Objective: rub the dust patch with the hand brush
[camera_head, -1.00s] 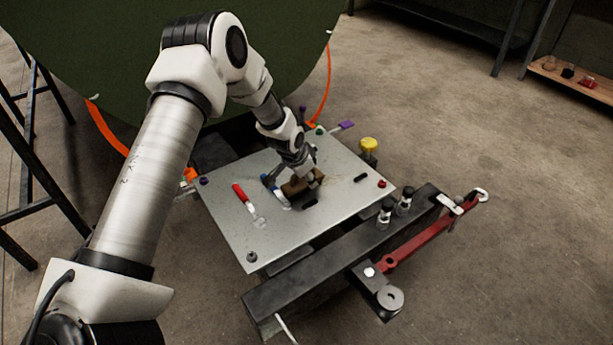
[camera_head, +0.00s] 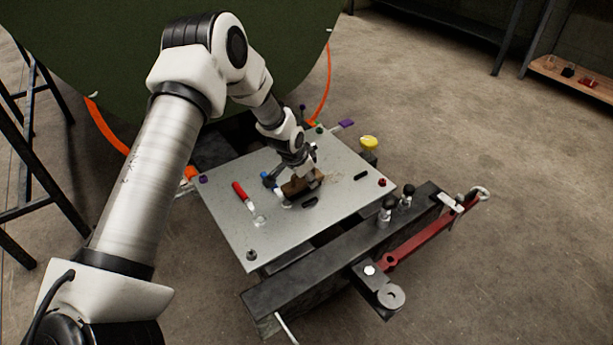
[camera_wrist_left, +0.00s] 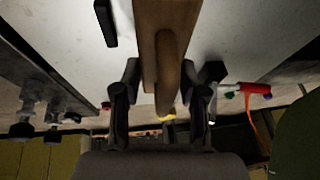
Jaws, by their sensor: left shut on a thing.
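The hand brush (camera_head: 303,184) is a brown wooden block low over the pale metal panel (camera_head: 240,225). My left gripper (camera_head: 297,176) is shut on it. In the left wrist view the brush's wood (camera_wrist_left: 158,40) runs up between the two fingers of the left gripper (camera_wrist_left: 163,85). Whether its bristles touch the panel is hidden. A faint tan dust patch (camera_head: 335,177) shows on the panel just right of the brush. My right gripper is not in view.
A red-handled tool (camera_head: 240,191) and small black pieces (camera_head: 361,176) lie on the panel. A yellow knob (camera_head: 369,143) stands behind its right corner. A dark beam (camera_head: 330,255) with a red bar (camera_head: 425,243) runs along the front. The green curved fuselage (camera_head: 100,50) rises behind.

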